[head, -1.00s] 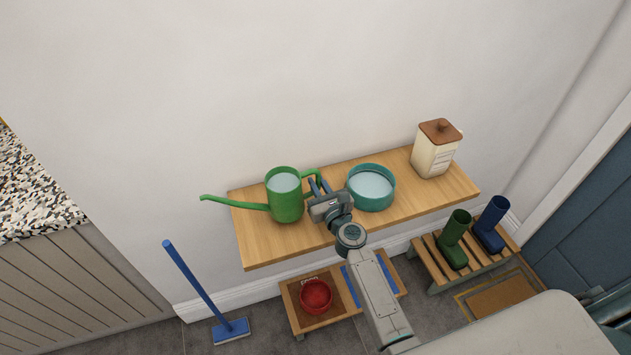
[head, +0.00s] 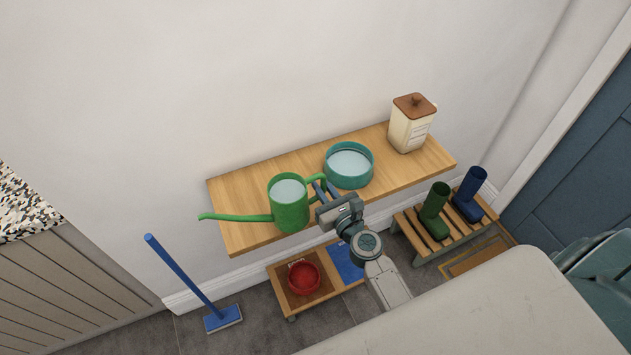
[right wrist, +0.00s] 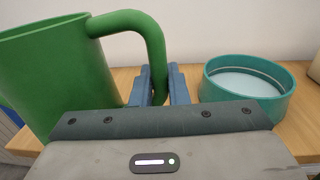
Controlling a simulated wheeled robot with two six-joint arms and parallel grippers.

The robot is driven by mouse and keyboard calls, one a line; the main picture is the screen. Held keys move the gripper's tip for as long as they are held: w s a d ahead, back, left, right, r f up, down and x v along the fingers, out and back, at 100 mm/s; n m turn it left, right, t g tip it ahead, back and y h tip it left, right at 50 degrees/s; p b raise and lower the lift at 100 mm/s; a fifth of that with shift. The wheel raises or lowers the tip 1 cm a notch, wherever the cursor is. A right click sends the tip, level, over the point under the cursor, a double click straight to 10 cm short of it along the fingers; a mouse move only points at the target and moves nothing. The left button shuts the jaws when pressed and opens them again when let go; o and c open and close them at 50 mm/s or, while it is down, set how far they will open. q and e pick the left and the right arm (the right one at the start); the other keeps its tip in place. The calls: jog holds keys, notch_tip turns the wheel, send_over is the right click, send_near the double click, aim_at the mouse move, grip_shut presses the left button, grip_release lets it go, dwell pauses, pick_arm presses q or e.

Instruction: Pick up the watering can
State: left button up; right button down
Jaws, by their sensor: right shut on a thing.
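The green watering can (head: 291,214) has a long spout pointing left and looks filled with something pale. It is upright at the front edge of the wooden shelf (head: 236,187) and appears raised off it; its base is partly hard to judge. My right gripper (head: 322,190) is shut on the can's handle, at the can's right side. In the right wrist view, the handle (right wrist: 152,40) comes down between the two blue-grey fingers (right wrist: 160,85). My left gripper is not in view.
A teal bowl (head: 349,180) stands on the shelf just right of the handle, apart from it. A lidded cream canister (head: 409,132) stands further right. Below are a low stand with a red bowl (head: 304,279), a boot rack (head: 418,232) and a blue broom (head: 185,275).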

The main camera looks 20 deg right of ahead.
jog(key=shift+s+d+r, duration=0.1)
jog(key=shift+s+d, duration=0.1)
jog(key=shift+s, duration=0.4)
jog(key=shift+s+d+r, duration=0.1)
jog(key=shift+s+d, duration=0.05)
jog(key=shift+s, duration=0.4)
jog(key=shift+s+d+r, duration=0.1)
jog(key=shift+s+d, duration=0.1)
jog(key=shift+s, duration=0.4)
jog(key=shift+s+b, duration=0.1)
jog(key=shift+b, duration=0.2)
jog(key=s+a+r+m+h+b, duration=0.1)
jog(key=s+a+r+b, duration=0.2)
jog(key=s+b, duration=0.2)
jog(key=b, duration=0.3)
jog(key=shift+a+h, duration=0.3)
jog(key=shift+h, duration=0.1)
jog(key=shift+s+d+r, duration=0.1)
